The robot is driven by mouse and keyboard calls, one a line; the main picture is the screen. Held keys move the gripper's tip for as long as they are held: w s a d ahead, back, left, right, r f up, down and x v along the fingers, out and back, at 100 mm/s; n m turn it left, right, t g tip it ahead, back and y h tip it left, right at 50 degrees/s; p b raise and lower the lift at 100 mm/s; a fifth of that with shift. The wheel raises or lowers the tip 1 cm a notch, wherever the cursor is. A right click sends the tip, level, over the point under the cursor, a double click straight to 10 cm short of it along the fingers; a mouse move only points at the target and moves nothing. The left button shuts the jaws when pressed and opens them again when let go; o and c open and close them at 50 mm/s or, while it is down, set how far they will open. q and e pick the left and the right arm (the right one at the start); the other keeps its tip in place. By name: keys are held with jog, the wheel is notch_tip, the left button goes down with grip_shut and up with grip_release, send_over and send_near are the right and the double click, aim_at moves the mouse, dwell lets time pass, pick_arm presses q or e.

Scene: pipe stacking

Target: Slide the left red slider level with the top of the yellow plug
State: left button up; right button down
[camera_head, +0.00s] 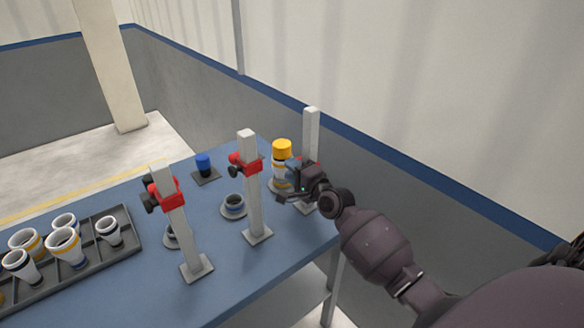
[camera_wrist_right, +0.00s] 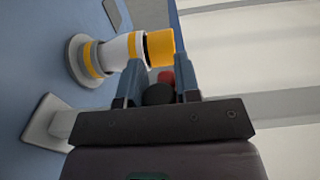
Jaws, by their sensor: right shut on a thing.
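Three upright grey posts carry red sliders with black knobs. The leftmost red slider (camera_head: 165,190) and the middle red slider (camera_head: 246,164) sit high on their posts. The right-hand red slider (camera_head: 304,170) is partly hidden by my right gripper (camera_head: 299,189). The yellow plug (camera_head: 282,149) tops a white pipe stack beside the right post; it also shows in the right wrist view (camera_wrist_right: 159,48). That slider looks lower than the plug's top. In the wrist view my right gripper (camera_wrist_right: 159,75) is shut on its black knob (camera_wrist_right: 158,94). My left gripper is out of view.
A grey tray (camera_head: 130,245) with several white pipe pieces stands at the left of the blue table (camera_head: 235,275). A blue plug (camera_head: 203,163) stands at the back. Round holders (camera_head: 234,213) sit near the posts. A wall lies behind the right post.

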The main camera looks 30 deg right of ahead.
jog(key=c, duration=1.2)
grip_release()
jog(key=shift+f, duration=0.1)
jog(key=o, duration=0.3)
jog(key=shift+s+d+p, duration=0.15)
jog(key=shift+s+d, duration=0.05)
jog(key=shift+s, duration=2.5)
jog(key=shift+s+d+p, duration=0.15)
jog(key=shift+s+d, duration=0.05)
jog(key=shift+s, duration=2.5)
jog(key=s+a+f+n+g, duration=0.2)
jog(key=s+a+f+n, duration=0.1)
jog(key=s+f+n, duration=0.3)
jog(key=s+a+f+n+g+h, duration=0.1)
jog(key=s+a+f+n+g, duration=0.1)
jog(key=s+a+f+n, duration=0.2)
jog(key=s+a+f+n+g, duration=0.2)
jog(key=s+a+f+n, duration=0.2)
jog(key=s+f+n, duration=0.4)
jog(key=shift+s+a+f+g, duration=0.1)
jog(key=shift+s+f+g, duration=0.1)
jog(key=shift+s, duration=0.5)
jog(key=shift+s+a+f+g, duration=0.1)
jog(key=shift+s+f, duration=0.15)
jog(key=shift+s, duration=0.4)
jog(key=shift+s+a+f+g, duration=0.1)
jog(key=shift+s+f, duration=0.1)
jog(key=shift+s, duration=0.5)
